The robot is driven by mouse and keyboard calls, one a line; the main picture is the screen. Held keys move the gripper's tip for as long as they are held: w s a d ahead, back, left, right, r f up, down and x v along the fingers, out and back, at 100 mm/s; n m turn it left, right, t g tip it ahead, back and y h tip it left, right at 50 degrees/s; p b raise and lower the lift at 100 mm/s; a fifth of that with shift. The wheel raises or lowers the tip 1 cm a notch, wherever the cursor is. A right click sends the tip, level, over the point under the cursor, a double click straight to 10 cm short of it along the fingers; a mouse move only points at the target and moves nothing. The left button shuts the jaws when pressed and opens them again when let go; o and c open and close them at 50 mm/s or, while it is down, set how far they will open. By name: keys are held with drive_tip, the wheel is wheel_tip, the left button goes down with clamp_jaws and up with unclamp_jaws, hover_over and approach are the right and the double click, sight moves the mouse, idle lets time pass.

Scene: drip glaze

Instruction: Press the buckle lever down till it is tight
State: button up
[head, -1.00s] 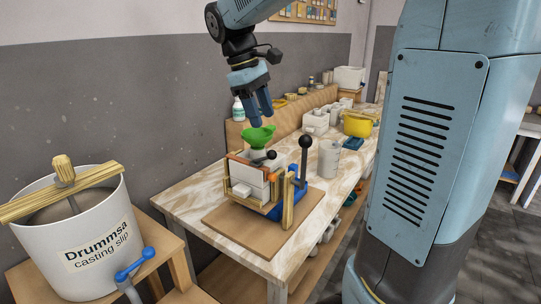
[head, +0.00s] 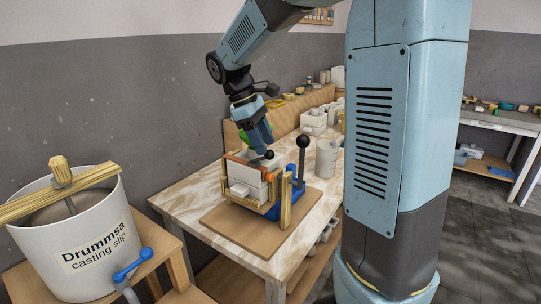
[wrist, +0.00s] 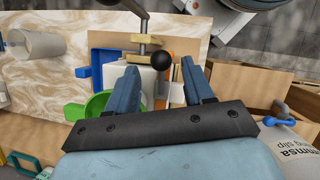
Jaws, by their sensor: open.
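The plaster mould (head: 246,174) sits in a wooden and blue clamping frame, with an orange strap (head: 232,157) around it. In the wrist view the knob (wrist: 161,60) shows between my fingers, apart from both. My gripper (head: 262,150) is open, pointing down just above the mould; it also shows in the wrist view (wrist: 166,76). My fingers partly hide the strap and buckle.
A tall lever with a black knob (head: 304,141) rises close on the right of the mould. A green funnel (wrist: 95,106) is beside my finger. A slip bucket (head: 75,235) stands at front left. A grey cup (head: 326,158) stands behind on the table.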

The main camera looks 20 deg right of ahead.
sight(269, 155)
drive_tip(key=shift+x, duration=2.45)
drive_tip(key=shift+c, duration=0.2)
clamp_jaws()
